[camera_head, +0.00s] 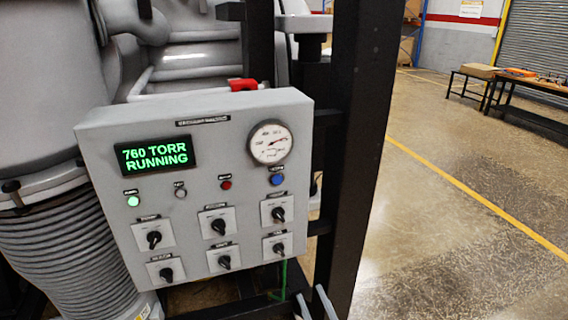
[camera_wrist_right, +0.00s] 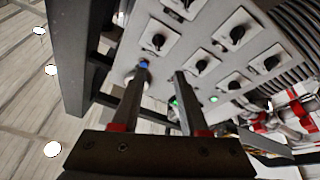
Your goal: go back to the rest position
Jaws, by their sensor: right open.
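The grey control panel (camera_head: 130,240) fills the middle of the head view. Its green display (camera_head: 155,155) reads "760 TORR RUNNING". A round gauge (camera_head: 270,142) sits at its upper right, with a blue button (camera_head: 276,180) below it. Several black knobs (camera_head: 220,227) are in two rows. My right gripper (camera_head: 312,296) shows only its fingertips at the bottom edge, below the panel's right corner. In the right wrist view the gripper (camera_wrist_right: 161,73) is open, with nothing between its fingers; the panel's knobs (camera_wrist_right: 237,36) show beyond. My left gripper is not in view.
A black frame post (camera_head: 358,150) stands just right of the panel. A large grey vessel with a ribbed hose (camera_head: 75,250) is at the left. Open floor (camera_head: 450,230) with a yellow line lies to the right. A table (camera_head: 530,88) stands far back.

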